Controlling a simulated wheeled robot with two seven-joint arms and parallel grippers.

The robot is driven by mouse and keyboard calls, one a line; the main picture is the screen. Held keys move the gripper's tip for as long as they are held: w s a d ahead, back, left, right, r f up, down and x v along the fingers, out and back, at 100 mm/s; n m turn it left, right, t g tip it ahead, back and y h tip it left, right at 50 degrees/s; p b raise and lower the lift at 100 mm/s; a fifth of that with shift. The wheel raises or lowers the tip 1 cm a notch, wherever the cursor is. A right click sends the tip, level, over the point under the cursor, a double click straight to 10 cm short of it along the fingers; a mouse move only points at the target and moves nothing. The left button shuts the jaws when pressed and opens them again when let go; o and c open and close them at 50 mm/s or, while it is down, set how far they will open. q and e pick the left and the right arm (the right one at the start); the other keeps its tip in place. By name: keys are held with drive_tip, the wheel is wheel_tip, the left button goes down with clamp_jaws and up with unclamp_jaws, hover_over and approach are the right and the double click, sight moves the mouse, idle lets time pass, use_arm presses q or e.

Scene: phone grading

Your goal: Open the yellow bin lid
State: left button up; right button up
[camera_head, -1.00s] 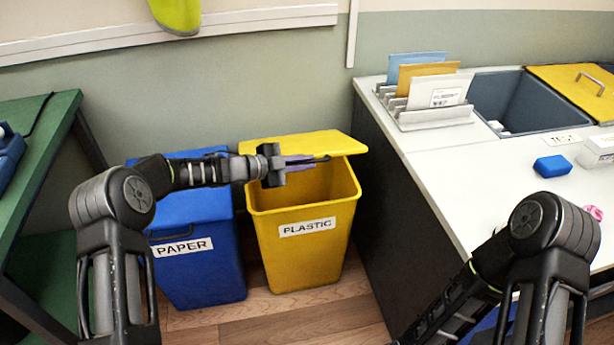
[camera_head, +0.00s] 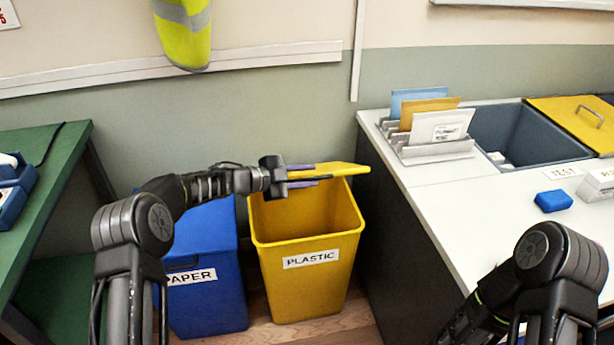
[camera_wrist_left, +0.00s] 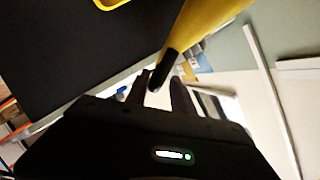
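The yellow bin (camera_head: 305,290), labelled PLASTIC, stands on the floor in the head view, with its mouth showing open. Its yellow lid (camera_head: 348,169) is raised behind the mouth and seen almost edge-on. My left gripper (camera_head: 310,175) is at the lid's left part, above the mouth, its two fingers apart and hiding some of the lid. In the left wrist view the yellow lid (camera_wrist_left: 203,25) reaches down to the fingers (camera_wrist_left: 160,90), with a dark tip between them; I cannot tell whether they touch it. My right gripper is out of view.
A blue PAPER bin (camera_head: 207,300) stands close on the left, behind my left arm. A white counter (camera_head: 430,180) with a folder rack (camera_head: 435,150) is on the right. A green table (camera_head: 45,165) is at the far left.

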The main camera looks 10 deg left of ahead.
use_arm(q)
drive_tip(key=shift+o, duration=0.2)
drive_tip(key=shift+r, duration=0.1)
drive_tip(key=v, duration=0.7)
drive_tip(key=shift+s+a, duration=0.25)
drive_tip(key=shift+a, duration=0.05)
